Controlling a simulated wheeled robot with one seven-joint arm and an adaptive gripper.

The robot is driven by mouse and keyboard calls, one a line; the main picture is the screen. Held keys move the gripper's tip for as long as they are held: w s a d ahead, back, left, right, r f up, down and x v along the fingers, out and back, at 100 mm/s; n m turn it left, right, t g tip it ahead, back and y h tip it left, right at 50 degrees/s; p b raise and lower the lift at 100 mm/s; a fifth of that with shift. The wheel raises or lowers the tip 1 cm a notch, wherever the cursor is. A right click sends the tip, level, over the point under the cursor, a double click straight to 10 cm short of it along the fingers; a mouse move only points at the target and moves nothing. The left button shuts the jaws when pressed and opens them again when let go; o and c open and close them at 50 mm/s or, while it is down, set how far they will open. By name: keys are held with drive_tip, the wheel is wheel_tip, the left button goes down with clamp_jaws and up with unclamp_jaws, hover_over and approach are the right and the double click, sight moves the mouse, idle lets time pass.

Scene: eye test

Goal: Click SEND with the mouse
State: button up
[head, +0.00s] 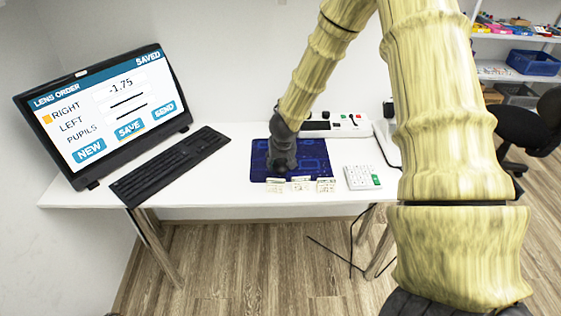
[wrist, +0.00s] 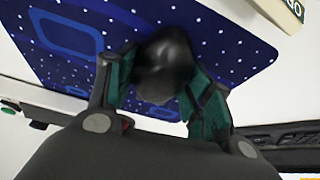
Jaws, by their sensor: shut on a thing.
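The monitor (head: 105,107) at the left shows a "LENS ORDER" page with NEW, SAVE and SEND buttons. The SEND button (head: 164,112) is at the lower right of the screen. "SAVED" stands at the top right, and RIGHT reads -1.75. The mouse pointer is too small to tell for sure. My gripper (head: 281,165) is over the dark blue mat (head: 318,150). In the wrist view my gripper (wrist: 160,85) is shut on the black mouse (wrist: 166,60), with a finger on each side. The mouse is over the starry blue mat (wrist: 225,42). In the head view my gripper hides the mouse.
A black keyboard (head: 172,165) lies before the monitor. Small cards (head: 300,184) stand along the mat's front edge, with a white keypad (head: 360,177) to the right. A white device (head: 345,125) stands behind the mat. Bare white table (head: 225,182) shows between keyboard and mat.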

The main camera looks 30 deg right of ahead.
drive_tip(key=shift+s+d+p, duration=0.35)
drive_tip(key=shift+d, duration=0.35)
drive_tip(key=shift+s+d+p, duration=0.3)
drive_tip(key=shift+d, duration=0.4)
drive_tip(key=shift+s+d+p, duration=0.35)
drive_tip(key=shift+d, duration=0.35)
drive_tip(key=o, duration=1.1)
drive_tip(key=shift+v, duration=5.95)
drive_tip(key=shift+s+a, duration=0.1)
